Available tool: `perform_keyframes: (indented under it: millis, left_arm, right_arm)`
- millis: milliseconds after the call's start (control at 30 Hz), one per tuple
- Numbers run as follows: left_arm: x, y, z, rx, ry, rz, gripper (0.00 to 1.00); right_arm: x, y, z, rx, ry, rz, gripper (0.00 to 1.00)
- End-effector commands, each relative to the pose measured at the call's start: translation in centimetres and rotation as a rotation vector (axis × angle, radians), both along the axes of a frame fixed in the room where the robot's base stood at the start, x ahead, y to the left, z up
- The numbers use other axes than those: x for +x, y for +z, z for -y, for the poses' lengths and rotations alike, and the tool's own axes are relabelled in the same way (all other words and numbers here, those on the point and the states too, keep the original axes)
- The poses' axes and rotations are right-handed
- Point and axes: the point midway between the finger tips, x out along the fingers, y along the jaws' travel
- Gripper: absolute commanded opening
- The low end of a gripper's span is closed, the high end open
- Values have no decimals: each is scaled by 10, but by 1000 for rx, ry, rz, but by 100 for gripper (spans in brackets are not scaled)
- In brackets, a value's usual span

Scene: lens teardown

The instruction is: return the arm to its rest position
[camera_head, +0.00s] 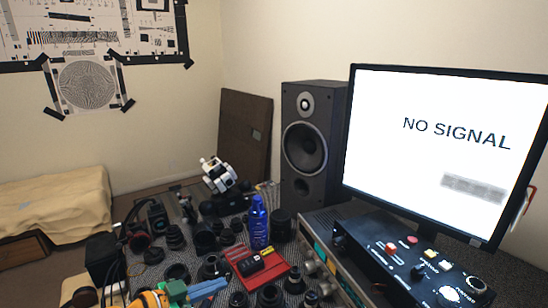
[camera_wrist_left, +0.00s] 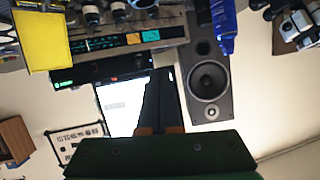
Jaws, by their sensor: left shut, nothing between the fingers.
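My left gripper (camera_head: 218,285) comes in low at the bottom left of the head view, with orange and green parts behind bluish fingers. It is over the near part of the cluttered table. In the left wrist view its dark fingers (camera_wrist_left: 160,88) are together, with nothing between them. The wrist picture shows the room upside down. My right gripper is in neither view.
The table holds several black lenses (camera_head: 177,272), a blue bottle (camera_head: 258,222), a red tray (camera_head: 272,274), a white-and-black device (camera_head: 217,174) and a control box (camera_head: 405,262). A monitor (camera_head: 440,140) and speaker (camera_head: 308,145) stand behind. A yellow item (camera_wrist_left: 40,40) looks close in the wrist view.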

Motion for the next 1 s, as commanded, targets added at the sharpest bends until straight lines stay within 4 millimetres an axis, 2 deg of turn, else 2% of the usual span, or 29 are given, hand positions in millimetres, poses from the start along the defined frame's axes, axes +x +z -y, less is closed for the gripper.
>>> perform_keyframes:
  millis: [33, 100, 167, 233, 300, 367, 400, 467, 533, 600, 700, 833, 967, 1000]
  left_arm:
    - [-1, 11, 13, -56, 5, 71, 0]
    - [-2, 32, 26, -144, 50, 190, 0]
    - [-2, 49, 28, -214, 128, 283, 0]
    - [-4, 63, 19, -276, 271, 364, 0]
    - [-8, 64, -5, -305, 479, 384, 0]
    - [-20, 45, -33, -274, 691, 322, 0]
    - [-34, 23, -51, -221, 822, 232, 0]
    - [-60, -13, -69, -122, 946, 71, 0]
    - [-93, -48, -76, -14, 1003, -107, 0]
    - [-124, -75, -75, 76, 1009, -265, 0]
    - [-167, -102, -68, 181, 965, -459, 0]
    - [-220, -124, -52, 286, 853, -671, 0]
    - [-271, -133, -34, 362, 700, -845, 0]
    - [-276, -146, -31, 376, 675, -871, 0]
  right_arm:
    - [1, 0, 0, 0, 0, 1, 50]
    - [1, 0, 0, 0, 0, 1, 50]
    - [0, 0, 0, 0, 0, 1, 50]
    - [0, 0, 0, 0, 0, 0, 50]
    - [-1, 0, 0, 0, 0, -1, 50]
    - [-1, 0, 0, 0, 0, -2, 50]
    - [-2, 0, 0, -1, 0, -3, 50]
    - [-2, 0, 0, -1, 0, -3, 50]
    - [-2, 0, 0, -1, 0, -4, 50]
    - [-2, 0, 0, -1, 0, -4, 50]
    - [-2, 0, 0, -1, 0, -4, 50]
    - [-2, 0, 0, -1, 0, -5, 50]
    - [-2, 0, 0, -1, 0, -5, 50]
    - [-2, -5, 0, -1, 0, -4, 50]
